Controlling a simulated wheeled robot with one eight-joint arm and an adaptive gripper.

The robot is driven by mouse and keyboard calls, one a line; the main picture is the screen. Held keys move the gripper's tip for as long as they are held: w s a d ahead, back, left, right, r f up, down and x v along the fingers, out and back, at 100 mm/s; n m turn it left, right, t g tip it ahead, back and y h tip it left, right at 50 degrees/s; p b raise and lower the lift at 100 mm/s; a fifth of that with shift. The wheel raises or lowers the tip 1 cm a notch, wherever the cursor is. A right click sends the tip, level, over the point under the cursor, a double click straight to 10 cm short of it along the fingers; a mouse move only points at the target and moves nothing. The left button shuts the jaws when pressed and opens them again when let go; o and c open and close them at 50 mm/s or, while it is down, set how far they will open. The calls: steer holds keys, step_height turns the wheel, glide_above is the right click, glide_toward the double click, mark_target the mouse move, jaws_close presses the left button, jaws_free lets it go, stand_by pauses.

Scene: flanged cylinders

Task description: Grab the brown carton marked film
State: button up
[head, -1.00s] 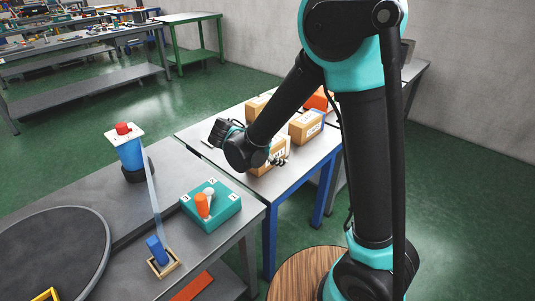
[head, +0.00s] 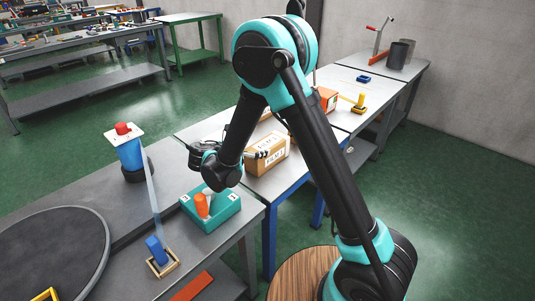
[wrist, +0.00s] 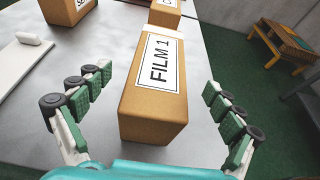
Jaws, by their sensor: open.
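The brown carton marked FILM 1 (wrist: 152,105) lies on the grey table in the wrist view, its label facing up toward the camera. My gripper (wrist: 150,105) is open, with one green-padded finger on each side of the carton's near end and a visible gap on both sides. I cannot tell how far the fingertips reach down along it.
Another brown carton (wrist: 168,14) stands just beyond the film carton, and one more (wrist: 66,10) is at upper left. A white flat object (wrist: 22,60) lies on the left. A teal block (head: 212,212) with pegs stands on the nearer table. The table's right edge is close to the carton.

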mark_target(267, 143)
steer(key=shift+x, duration=3.85)
steer(key=shift+c, duration=0.6)
steer(key=c, duration=1.8)
steer(key=shift+c, duration=0.2)
steer(key=shift+r, duration=0.15)
step_height(267, 143, up, 20)
